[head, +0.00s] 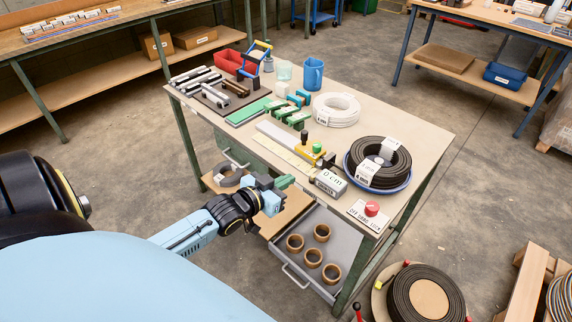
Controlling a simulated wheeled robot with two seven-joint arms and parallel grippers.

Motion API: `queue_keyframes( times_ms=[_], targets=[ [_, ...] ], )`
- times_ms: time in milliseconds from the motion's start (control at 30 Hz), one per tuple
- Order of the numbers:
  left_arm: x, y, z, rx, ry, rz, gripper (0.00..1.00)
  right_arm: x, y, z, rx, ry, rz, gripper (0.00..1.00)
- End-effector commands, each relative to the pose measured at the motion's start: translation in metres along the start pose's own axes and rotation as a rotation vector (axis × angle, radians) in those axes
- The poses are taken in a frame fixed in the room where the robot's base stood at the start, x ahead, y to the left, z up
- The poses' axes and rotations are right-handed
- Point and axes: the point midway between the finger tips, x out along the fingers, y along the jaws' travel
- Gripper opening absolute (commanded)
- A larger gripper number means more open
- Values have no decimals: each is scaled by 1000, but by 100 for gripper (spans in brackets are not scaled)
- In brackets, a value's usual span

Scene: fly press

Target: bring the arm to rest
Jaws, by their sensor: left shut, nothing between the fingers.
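My left arm (190,233) reaches in from the lower left. Its gripper (264,182) is shut and empty, in front of the table's near side, above the open drawer area. A small green piece (285,182) shows just beyond the fingers; whether they touch it I cannot tell. The worktable (420,133) carries a row of tools and parts. A small device with a yellow base, a black knob and a green knob (313,152) stands near its front edge. My right gripper is not in view.
An open grey drawer (343,240) holds several brown rings (313,257). A grey ring (229,177) lies on a wooden board left of the gripper. A black coil (380,160) and a red button (371,208) are at the table's right. Floor at left is clear.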

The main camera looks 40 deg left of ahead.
Motion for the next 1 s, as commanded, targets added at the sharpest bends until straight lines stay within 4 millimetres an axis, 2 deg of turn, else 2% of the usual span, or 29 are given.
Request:
queue_keyframes(
  times_ms=[500,567,633,667,767,867,900,1000],
  targets=[
    [0,0,0,0,0,0,0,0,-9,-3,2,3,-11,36],
    [0,0,4,0,-7,-2,0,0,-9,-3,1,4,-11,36],
    [0,-2,18,-2,-36,-11,0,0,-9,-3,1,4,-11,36],
    [0,-2,28,-2,-55,-17,0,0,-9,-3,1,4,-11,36],
    [-4,-5,82,-3,-160,-45,0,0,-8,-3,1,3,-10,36],
    [-18,-2,155,2,-307,-70,0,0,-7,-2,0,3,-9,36],
    [-27,1,185,5,-370,-78,0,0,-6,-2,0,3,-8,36],
    [-55,14,256,16,-525,-83,0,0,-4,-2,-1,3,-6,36]
  ],
)
